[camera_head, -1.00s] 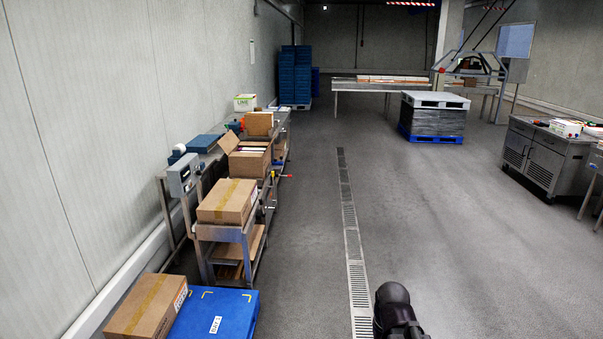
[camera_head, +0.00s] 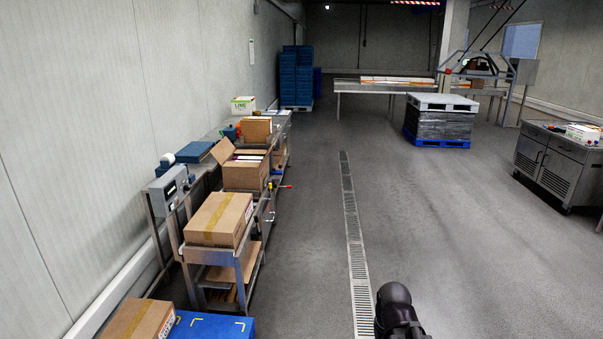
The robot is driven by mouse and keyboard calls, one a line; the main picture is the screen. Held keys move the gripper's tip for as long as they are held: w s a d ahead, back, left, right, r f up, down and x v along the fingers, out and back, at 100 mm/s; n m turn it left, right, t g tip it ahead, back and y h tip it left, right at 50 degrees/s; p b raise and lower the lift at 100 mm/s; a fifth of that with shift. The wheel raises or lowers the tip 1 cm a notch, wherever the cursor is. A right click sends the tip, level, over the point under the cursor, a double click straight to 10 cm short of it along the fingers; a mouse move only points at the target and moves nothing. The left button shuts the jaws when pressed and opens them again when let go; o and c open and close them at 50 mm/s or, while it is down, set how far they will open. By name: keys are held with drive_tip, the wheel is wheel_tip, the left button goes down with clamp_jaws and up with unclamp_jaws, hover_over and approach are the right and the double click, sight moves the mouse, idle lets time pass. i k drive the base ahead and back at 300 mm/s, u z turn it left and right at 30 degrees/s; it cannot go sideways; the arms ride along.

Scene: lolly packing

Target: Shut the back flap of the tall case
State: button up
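An open cardboard case (camera_head: 246,177) stands on the metal bench line (camera_head: 278,136) along the left wall. One flap (camera_head: 222,151) sticks up and out at its left, and its contents show at the top. Behind it stands another brown case (camera_head: 256,131); its top is too small to read. I cannot tell for sure which of the two is the tall case, or how its back flap lies. A dark part of my arm shows at the bottom, right of centre, well away from the cases. My gripper is not in view.
A taped carton (camera_head: 219,218) sits on a metal stand (camera_head: 240,262) in front of the open case. Another carton (camera_head: 140,321) and a blue surface (camera_head: 212,328) with yellow marks are at bottom left. A wrapped pallet (camera_head: 439,121) stands further back. The floor along the drain (camera_head: 354,240) is clear.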

sight(224, 149)
drive_tip(key=i, duration=2.9)
drive_tip(key=u, duration=1.05)
drive_tip(key=i, duration=0.35)
drive_tip(key=z, duration=0.15)
